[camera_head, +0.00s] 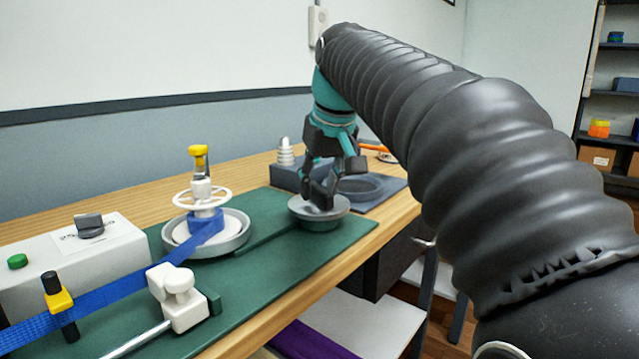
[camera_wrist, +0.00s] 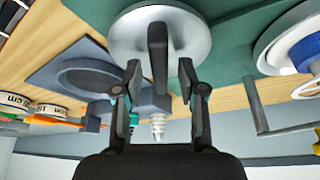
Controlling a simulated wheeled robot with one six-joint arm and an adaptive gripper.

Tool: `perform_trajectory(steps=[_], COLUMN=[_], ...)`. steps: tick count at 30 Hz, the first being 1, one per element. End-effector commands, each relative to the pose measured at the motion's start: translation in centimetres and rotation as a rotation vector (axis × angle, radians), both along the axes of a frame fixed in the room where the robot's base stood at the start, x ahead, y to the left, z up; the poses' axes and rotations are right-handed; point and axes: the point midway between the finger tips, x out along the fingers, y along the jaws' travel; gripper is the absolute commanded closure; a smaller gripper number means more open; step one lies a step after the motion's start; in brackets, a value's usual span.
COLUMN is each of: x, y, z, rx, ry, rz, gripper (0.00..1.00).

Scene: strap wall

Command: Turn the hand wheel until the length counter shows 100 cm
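A white spoked hand wheel (camera_head: 202,198) with a yellow top sits above a round grey tray (camera_head: 235,240), with blue strap (camera_head: 207,228) at its hub. My gripper (camera_head: 317,199) is to the right of it, above a grey round disc (camera_head: 319,222). In the wrist view, the shiny disc (camera_wrist: 125,35) carries a dark upright bar (camera_wrist: 157,55). My gripper's fingers (camera_wrist: 160,77) are spread on either side of the bar, with gaps visible. A pale box (camera_head: 60,268) at the left has a label I cannot read. No length reading is legible.
The blue strap runs left past a black and yellow post (camera_head: 59,305). A white block (camera_head: 178,300) stands in front of the tray on the green mat (camera_head: 265,280). A grey plate with a round recess (camera_wrist: 90,78) and a pale stepped peg (camera_head: 285,153) are behind my gripper.

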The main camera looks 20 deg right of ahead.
Motion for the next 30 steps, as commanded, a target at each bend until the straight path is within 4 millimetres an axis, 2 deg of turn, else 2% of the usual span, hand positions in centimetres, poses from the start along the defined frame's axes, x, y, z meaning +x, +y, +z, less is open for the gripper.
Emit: perform_trajectory(steps=[1,4,14,30], x=[0.0,0.0,-0.03,-0.02], y=[0.0,0.0,0.08,0.25], z=[0.01,0.01,0.12,0.17], rx=[0.0,0.0,0.0,-0.001], ry=[0.0,0.0,0.002,0.003], rz=[0.0,0.0,-0.034,-0.344], gripper=[0.76,1.0,1.0,1.0])
